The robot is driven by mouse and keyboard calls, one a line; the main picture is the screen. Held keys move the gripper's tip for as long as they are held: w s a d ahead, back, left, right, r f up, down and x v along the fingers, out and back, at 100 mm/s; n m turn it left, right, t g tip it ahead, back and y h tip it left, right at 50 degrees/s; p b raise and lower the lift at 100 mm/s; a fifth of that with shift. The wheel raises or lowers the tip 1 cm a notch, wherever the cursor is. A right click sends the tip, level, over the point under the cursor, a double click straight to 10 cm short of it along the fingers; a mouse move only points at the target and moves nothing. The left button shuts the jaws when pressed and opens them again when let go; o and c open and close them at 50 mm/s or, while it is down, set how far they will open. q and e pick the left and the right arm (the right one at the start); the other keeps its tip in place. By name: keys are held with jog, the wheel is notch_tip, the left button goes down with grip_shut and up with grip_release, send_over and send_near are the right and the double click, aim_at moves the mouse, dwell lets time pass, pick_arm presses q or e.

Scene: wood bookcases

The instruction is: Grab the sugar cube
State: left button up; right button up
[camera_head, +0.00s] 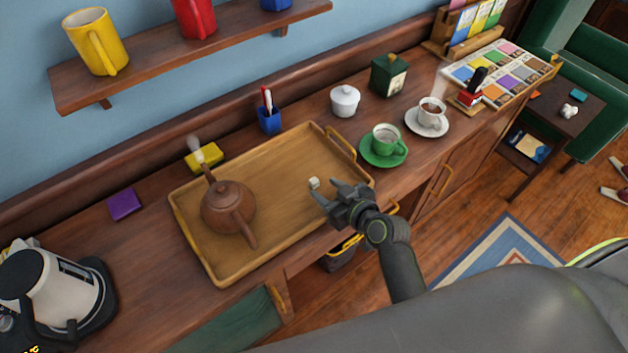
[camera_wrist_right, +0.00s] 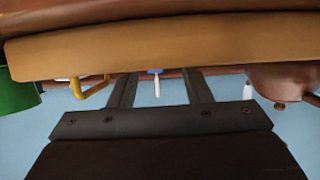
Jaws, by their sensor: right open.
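The sugar cube (camera_head: 314,183) is a small pale cube on the right part of the wooden tray (camera_head: 222,272). My right gripper (camera_head: 324,190) is open just to the right of the cube in the head view, its fingers pointing toward it. The cube does not appear between the fingers. In the right wrist view the two fingers (camera_wrist_right: 160,92) are spread apart and the tray's underside or edge (camera_wrist_right: 160,48) fills the upper part. The cube cannot be seen there. My left gripper is not in view.
A brown teapot (camera_head: 228,205) stands on the tray's left half. A green cup (camera_head: 387,139) on a saucer, a white sugar bowl (camera_head: 345,100) and a blue pen holder (camera_head: 270,120) stand beyond the tray. A white kettle (camera_head: 50,290) is at lower left.

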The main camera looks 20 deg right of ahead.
aim_at(316, 183)
jog(key=shift+p+x, duration=0.55)
jog(key=shift+x, duration=1.9)
jog(key=shift+c, duration=0.4)
jog(key=shift+d, duration=0.1)
grip_shut()
